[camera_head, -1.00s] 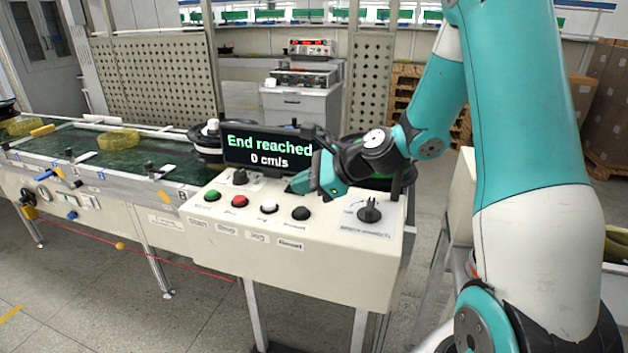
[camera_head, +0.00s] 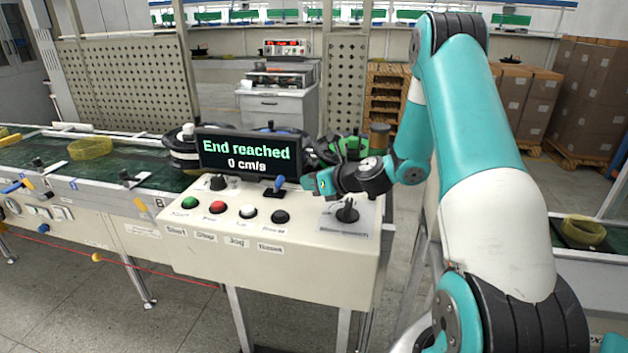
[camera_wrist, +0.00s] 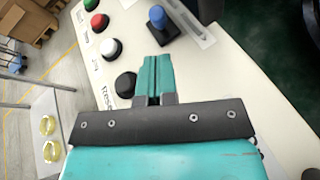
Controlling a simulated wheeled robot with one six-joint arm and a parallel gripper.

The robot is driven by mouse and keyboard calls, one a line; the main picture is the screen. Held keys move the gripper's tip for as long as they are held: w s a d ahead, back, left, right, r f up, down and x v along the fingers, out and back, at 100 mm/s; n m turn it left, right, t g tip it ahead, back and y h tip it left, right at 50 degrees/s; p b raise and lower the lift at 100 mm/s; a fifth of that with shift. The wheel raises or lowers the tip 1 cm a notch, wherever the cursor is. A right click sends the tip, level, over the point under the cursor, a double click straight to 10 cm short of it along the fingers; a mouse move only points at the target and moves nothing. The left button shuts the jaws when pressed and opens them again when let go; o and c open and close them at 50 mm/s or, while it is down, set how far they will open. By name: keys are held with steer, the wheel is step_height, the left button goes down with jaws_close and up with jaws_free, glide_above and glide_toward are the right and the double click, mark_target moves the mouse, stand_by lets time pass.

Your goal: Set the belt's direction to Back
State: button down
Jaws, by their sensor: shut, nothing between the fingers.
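The control box (camera_head: 270,265) has a display (camera_head: 248,153) reading "End reached, 0 cm/s". A small blue-tipped lever (camera_head: 279,184) stands on a black base behind the button row. It also shows near the top of the wrist view (camera_wrist: 157,17). A black rotary knob (camera_head: 347,212) sits on a label plate at the right end; its label is too small to read. My gripper (camera_head: 309,184) is shut and empty, just right of the blue lever and behind the knob. In the wrist view its fingertips (camera_wrist: 157,62) are over the panel, apart from the lever.
The green (camera_head: 190,203), red (camera_head: 217,207), white (camera_head: 248,211) and black (camera_head: 280,217) buttons line the front of the panel. Another black knob (camera_head: 218,183) is at the left. The conveyor (camera_head: 60,165) with yellow rings runs left.

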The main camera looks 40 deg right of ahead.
steer(key=p, duration=0.1)
glide_above(293, 200)
step_height(293, 200, down, 2)
steer(key=shift+a+f, duration=0.1)
steer(key=shift+f, duration=0.05)
